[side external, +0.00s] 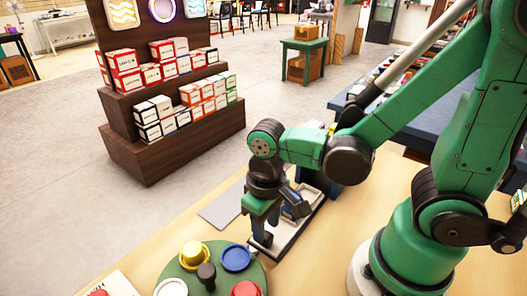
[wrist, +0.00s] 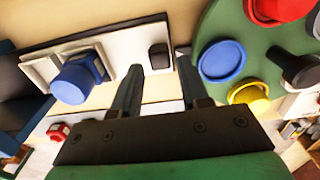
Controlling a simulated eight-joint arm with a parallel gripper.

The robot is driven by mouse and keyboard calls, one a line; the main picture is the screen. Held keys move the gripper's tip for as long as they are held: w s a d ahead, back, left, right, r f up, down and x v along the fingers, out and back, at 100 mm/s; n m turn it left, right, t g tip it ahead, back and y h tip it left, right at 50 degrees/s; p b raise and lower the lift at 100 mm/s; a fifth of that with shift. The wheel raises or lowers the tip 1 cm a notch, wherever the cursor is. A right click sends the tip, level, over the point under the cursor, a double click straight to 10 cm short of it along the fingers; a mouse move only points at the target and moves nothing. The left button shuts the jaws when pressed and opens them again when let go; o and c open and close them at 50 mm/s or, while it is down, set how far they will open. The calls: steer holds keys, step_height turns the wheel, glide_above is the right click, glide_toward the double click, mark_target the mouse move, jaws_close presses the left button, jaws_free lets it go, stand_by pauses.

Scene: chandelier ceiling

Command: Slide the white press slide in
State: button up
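The white press slide (wrist: 122,45) is a long pale plate in the upper left of the wrist view, with a small black knob (wrist: 158,57) at its right end. It also shows as a white strip on a dark base in the side view (side external: 291,236). A blue round part (wrist: 78,80) sits in a pale block at the slide's left end. My gripper (wrist: 160,68) is open, its two dark fingers apart. The knob appears between the fingertips in the wrist view; I cannot tell whether either finger touches it. In the side view my gripper (side external: 264,222) hangs low over the slide's near end.
A round green board (side external: 222,281) with yellow, blue, red, white and black knobs stands at the near left, close to my gripper. A flat grey sheet (side external: 222,211) lies left of the slide. The wooden table (side external: 330,262) is clear right of it.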

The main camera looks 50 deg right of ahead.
steer(key=shift+f, duration=1.05)
jaws_close()
stand_by(0.8)
